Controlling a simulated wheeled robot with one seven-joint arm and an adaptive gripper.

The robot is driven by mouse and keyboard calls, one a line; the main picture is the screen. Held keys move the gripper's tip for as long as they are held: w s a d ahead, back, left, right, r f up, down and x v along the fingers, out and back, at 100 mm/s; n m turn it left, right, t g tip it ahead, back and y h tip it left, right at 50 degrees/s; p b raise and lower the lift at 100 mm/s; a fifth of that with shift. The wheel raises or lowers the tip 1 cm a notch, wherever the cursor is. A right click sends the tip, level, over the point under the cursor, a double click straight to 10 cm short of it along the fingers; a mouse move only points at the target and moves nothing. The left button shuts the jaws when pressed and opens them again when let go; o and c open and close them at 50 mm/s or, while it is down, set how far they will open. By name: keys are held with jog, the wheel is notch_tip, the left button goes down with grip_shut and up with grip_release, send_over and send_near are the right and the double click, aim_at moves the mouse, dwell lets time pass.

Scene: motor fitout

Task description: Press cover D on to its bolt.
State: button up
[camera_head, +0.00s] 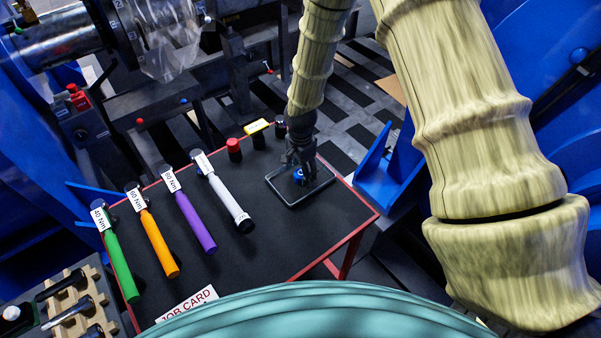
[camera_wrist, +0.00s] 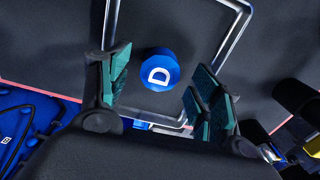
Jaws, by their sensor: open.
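Cover D is a small blue cap (camera_wrist: 159,70) with a white letter D on top. It rests on the dark table inside a thin metal frame tray (camera_wrist: 230,45), and it also shows in the head view (camera_head: 299,176) at the table's right side. My gripper (camera_head: 302,160) is open and points down over the cap. In the wrist view its teal-padded fingers (camera_wrist: 160,95) stand on either side of the cap, with gaps between pads and cap. I cannot clearly make out a bolt for cover D in either view.
Torque wrenches with green (camera_head: 118,265), orange (camera_head: 160,243), purple (camera_head: 195,222) and white (camera_head: 230,197) handles lie on the table's left. A job card (camera_head: 187,304) lies at the front edge.

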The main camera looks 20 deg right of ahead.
jog(key=shift+f, duration=1.05)
jog(key=c, duration=0.9)
